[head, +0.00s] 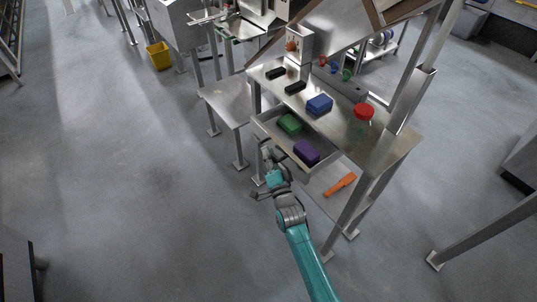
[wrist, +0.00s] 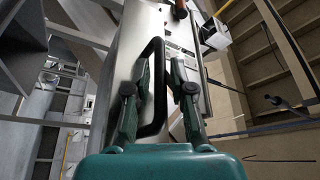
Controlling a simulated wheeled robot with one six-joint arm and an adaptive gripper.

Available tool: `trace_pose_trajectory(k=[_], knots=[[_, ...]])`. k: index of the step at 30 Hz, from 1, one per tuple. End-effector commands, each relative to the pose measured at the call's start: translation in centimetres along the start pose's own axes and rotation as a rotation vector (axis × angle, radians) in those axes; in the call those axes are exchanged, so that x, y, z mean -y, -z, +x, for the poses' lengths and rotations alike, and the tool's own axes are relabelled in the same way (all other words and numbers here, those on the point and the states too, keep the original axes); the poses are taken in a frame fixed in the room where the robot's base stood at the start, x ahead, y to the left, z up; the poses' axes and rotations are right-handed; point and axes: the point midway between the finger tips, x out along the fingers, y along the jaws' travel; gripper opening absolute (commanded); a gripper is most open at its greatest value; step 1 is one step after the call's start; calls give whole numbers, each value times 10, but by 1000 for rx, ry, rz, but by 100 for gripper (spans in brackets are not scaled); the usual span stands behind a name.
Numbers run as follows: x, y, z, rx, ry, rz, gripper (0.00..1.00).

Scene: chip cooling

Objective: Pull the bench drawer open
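The bench drawer (head: 271,136) stands out from under the bench's steel top, its inside visible. A green block (head: 289,124) and a purple block (head: 306,152) lie in it. The drawer's black D-shaped handle (wrist: 161,90) shows upright in the wrist view, on a pale metal front (wrist: 124,80). My gripper (wrist: 160,72) is open, with one finger on each side of the handle's bar and small gaps visible. In the head view my gripper (head: 268,163) is close to the drawer front. The handle is not clear there.
The bench top (head: 385,142) holds a blue block (head: 319,104), a red-topped item (head: 364,111) and small black items. An orange tool (head: 340,185) lies on the lower shelf. A side table (head: 226,99) adjoins at left.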

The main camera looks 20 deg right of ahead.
Motion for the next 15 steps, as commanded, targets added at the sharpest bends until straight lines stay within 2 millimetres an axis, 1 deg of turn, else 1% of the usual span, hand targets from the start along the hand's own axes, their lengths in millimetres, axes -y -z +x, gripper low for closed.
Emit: trace_pose_trajectory(k=[5,8,11,15], knots=[[0,0,-2,0,0,0,23],[0,0,-9,1,-1,0,23],[0,-1,-22,1,-1,0,23],[-1,-1,-49,2,-1,0,23]])
